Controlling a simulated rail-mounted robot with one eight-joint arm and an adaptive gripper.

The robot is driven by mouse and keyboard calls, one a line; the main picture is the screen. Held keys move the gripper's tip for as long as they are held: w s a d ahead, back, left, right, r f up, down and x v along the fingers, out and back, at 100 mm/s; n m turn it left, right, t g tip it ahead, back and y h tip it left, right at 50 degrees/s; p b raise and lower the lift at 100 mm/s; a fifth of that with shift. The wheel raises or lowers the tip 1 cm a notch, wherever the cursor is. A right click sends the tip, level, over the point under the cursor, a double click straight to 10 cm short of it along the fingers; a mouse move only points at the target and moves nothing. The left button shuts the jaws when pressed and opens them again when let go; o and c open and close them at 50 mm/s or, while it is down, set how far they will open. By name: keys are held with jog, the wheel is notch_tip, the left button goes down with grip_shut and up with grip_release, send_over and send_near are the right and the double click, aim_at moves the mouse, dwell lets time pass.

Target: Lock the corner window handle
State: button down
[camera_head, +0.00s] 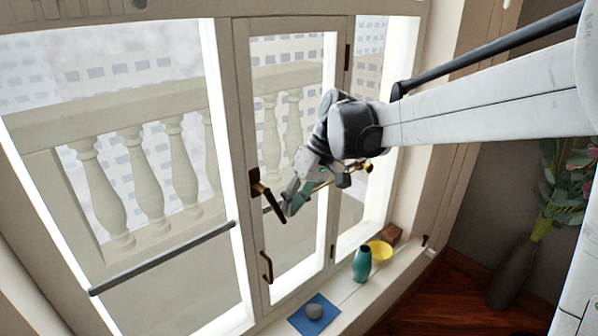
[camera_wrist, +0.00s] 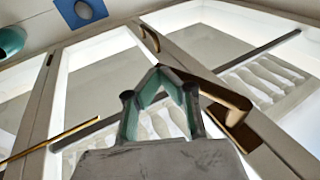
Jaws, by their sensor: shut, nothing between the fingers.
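The corner window handle (camera_head: 268,201) is a brass lever on a dark plate on the frame of the narrow middle window. In the head view it slants down and right from its plate. In the wrist view the handle (camera_wrist: 222,94) shows just right of my fingers, its free end close to the right finger. My gripper (camera_head: 289,207) is beside the lever's lower end. Its green-grey fingers (camera_wrist: 158,69) meet at the tips with nothing between them. I cannot tell whether a finger touches the lever.
A smaller pull handle (camera_head: 267,267) is lower on the same frame. A brass rod (camera_wrist: 62,139) runs near my gripper. On the sill stand a teal vase (camera_head: 362,264), a yellow bowl (camera_head: 380,250), a brown block (camera_head: 391,234) and a grey stone (camera_head: 314,311) on a blue mat (camera_head: 301,325).

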aim_at(282, 219)
jog(key=shift+s+a+f+b, duration=0.55)
jog(key=shift+s+a+f, duration=0.3)
jog(key=shift+a, duration=0.25)
jog(key=shift+a, duration=0.1)
jog(key=w+d, duration=0.6)
jog(key=d, duration=0.6)
jog(key=shift+d, duration=0.3)
jog(key=s+d+m+t+h, duration=0.2)
jog(key=s+d+m+t, duration=0.1)
jog(key=s, duration=0.9)
jog(key=s+d+m+t+h, duration=0.3)
jog(key=s+d+m+t, duration=0.1)
jog(key=s, duration=0.8)
jog(key=shift+s+d+f+t, duration=0.35)
jog(key=shift+d+t, duration=0.25)
jog(key=shift+d, duration=0.3)
